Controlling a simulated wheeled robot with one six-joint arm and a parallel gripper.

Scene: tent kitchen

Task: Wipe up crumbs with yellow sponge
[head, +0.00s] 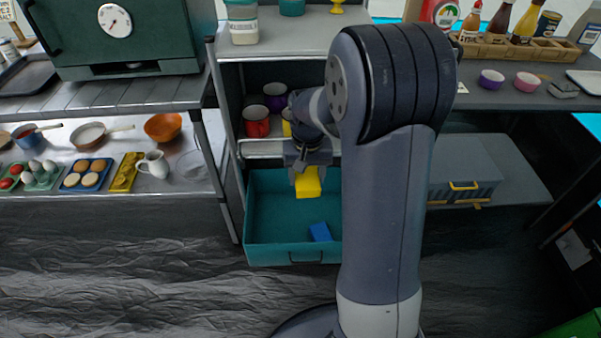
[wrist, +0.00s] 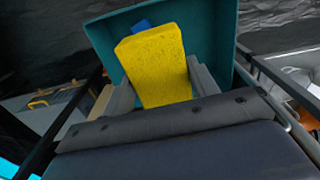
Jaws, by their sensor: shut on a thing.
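The yellow sponge (head: 308,184) is held in my gripper (head: 308,172) above an open teal drawer (head: 262,222) in the head view. In the wrist view the sponge (wrist: 155,65) stands between the two grey fingers of my gripper (wrist: 160,88), which are shut on it. A blue block, perhaps another sponge, (head: 320,232) lies on the drawer floor. Part of it shows behind the yellow sponge in the wrist view (wrist: 141,26). My arm hides the drawer's right side in the head view. I cannot make out any crumbs.
A shelf with several mugs (head: 257,122) sits just above the drawer. A countertop (head: 300,44) is higher up. A left shelf (head: 200,187) carries bowls, eggs and a white pitcher (head: 153,165). A grey toolbox (head: 465,168) stands at the right. Sauce bottles (head: 498,24) line the right counter.

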